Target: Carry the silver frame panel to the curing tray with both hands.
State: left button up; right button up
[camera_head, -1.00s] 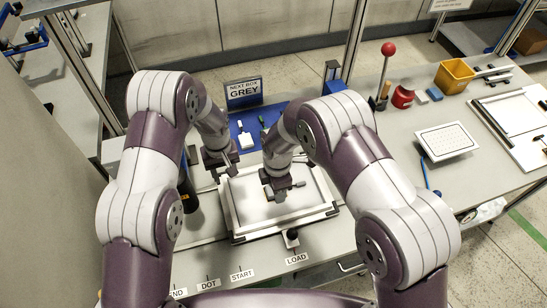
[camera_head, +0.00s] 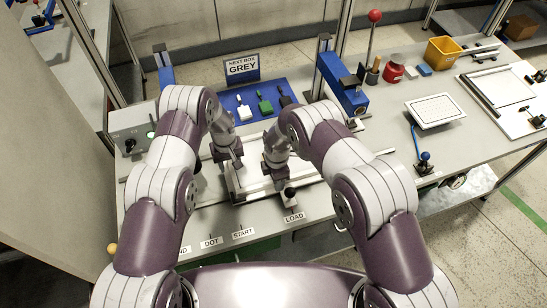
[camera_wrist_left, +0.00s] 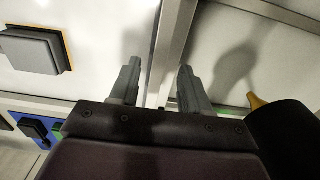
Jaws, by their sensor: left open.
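The silver frame panel (camera_head: 241,190) lies flat on the bench in front of me, partly hidden by my arms and grippers. My left gripper (camera_head: 234,166) is open, low over the panel's left part. In the left wrist view its two fingers (camera_wrist_left: 160,88) stand apart, with a silver frame bar (camera_wrist_left: 172,40) running between them; I cannot tell if they touch it. My right gripper (camera_head: 281,184) is low over the panel's right part; its fingers are too small to read. I cannot tell which thing is the curing tray.
A blue mat (camera_head: 254,88) with brushes lies behind the panel, below a "NEXT BOX GREY" sign (camera_head: 242,67). A blue clamp post (camera_head: 342,84) stands right of it. A white dotted plate (camera_head: 435,111), yellow bin (camera_head: 443,51) and framed white board (camera_head: 500,92) are farther right.

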pick_arm(q)
jog(key=shift+w+a+f, duration=0.1)
jog(key=shift+w+f, duration=0.2)
jog(key=shift+f, duration=0.2)
jog(key=shift+w+f, duration=0.25)
jog(key=shift+f, duration=0.2)
pick_arm(e)
jog(key=shift+w+a+f, duration=0.1)
jog(key=shift+w+f, duration=0.2)
jog(key=shift+f, duration=0.2)
jog(key=shift+w+f, duration=0.25)
jog(key=shift+f, duration=0.2)
pick_arm(q)
jog(key=shift+s+r, duration=0.15)
jog(key=shift+s, duration=0.15)
pick_arm(e)
jog(key=shift+s+r, duration=0.15)
jog(key=shift+s, duration=0.15)
pick_arm(q)
grip_shut()
pick_arm(e)
grip_shut()
pick_arm(q)
jog(key=shift+w, duration=0.1)
jog(key=shift+w+r, duration=0.1)
jog(key=shift+w, duration=0.05)
pick_arm(e)
jog(key=shift+s+d, duration=0.15)
jog(key=shift+d, duration=0.05)
